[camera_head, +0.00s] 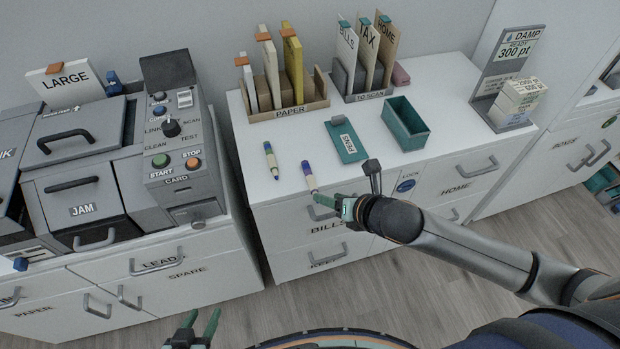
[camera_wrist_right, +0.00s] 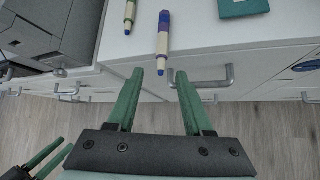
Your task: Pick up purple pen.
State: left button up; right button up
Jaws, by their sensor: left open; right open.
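The purple pen (camera_head: 309,176) lies on the white desk top near its front edge, with a blue tip pointing toward the front. It also shows in the right wrist view (camera_wrist_right: 163,38), just ahead of the fingers. My right gripper (camera_wrist_right: 160,73) is open and empty; the pen's tip end lines up with the gap between its fingertips, and the pen is not gripped. In the head view the right gripper (camera_head: 329,203) is at the desk's front edge, beside the pen. My left gripper (camera_head: 201,319) is open and empty, low in front of the left cabinet.
A green-and-cream pen (camera_head: 271,160) lies to the left. File holders (camera_head: 289,112) stand behind. A grey machine (camera_head: 176,130) stands left. Drawer handles (camera_head: 322,213) protrude below the edge.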

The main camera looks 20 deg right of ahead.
aim_at(311, 181)
jog(key=x, duration=0.5)
jog(key=shift+s+f+b, duration=0.15)
jog(key=shift+f+b, duration=0.15)
jog(key=shift+b, duration=0.1)
jog(key=shift+d, duration=0.1)
grip_shut()
